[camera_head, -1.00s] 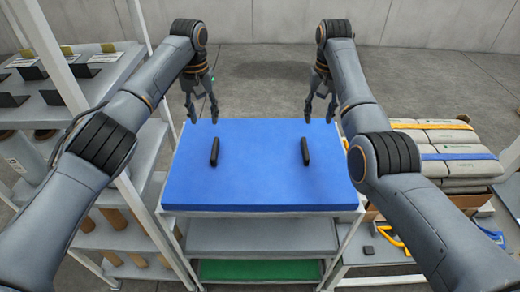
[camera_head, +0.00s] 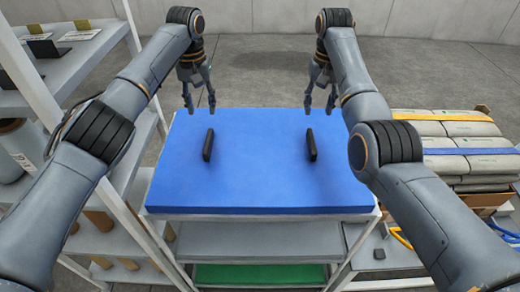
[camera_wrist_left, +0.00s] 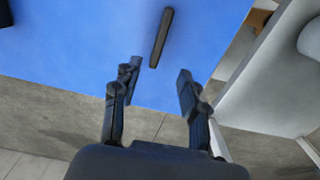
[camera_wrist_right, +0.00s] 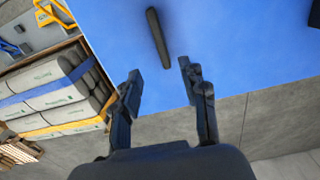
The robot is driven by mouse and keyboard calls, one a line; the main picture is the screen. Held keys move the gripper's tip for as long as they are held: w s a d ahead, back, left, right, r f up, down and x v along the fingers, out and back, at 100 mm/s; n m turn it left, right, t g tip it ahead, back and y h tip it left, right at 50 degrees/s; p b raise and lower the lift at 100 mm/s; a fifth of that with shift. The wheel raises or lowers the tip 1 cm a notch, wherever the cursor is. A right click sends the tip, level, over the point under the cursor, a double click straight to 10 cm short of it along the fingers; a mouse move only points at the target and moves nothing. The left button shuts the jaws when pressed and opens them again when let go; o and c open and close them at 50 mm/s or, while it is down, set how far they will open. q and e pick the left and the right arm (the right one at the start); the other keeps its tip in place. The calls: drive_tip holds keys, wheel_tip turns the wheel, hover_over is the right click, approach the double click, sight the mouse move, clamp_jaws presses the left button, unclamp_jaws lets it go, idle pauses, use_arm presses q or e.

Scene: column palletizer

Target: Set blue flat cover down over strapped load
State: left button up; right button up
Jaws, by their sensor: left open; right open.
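The blue flat cover (camera_head: 258,165) lies on top of a shelf rack in the head view, with two black handles standing on it. My left gripper (camera_head: 200,106) is open and empty above the cover's far left edge, beyond the left handle (camera_head: 208,145). My right gripper (camera_head: 320,106) is open and empty above the far right part, beyond the right handle (camera_head: 311,145). In each wrist view, one handle lies ahead of the open fingers, apart from them. The strapped load (camera_head: 465,150) of stacked bags with blue and yellow straps stands at the right, partly hidden by my right arm.
Below the cover, the rack holds a grey sheet (camera_head: 250,240) and a green sheet (camera_head: 260,274). A shelf unit (camera_head: 75,70) with various goods stands close at the left. A low table (camera_head: 395,258) with small items is at the lower right. Open floor lies behind the rack.

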sight(207, 140)
use_arm(q)
wheel_tip(207, 140, down, 14)
drive_tip(key=shift+r, duration=0.1)
use_arm(e)
wheel_tip(207, 140, down, 14)
drive_tip(key=shift+r, duration=0.1)
use_arm(q)
drive_tip(key=shift+s, duration=0.1)
use_arm(e)
drive_tip(key=shift+s, duration=0.1)
use_arm(q)
clamp_jaws()
use_arm(e)
clamp_jaws()
drive_tip(key=shift+r, duration=0.1)
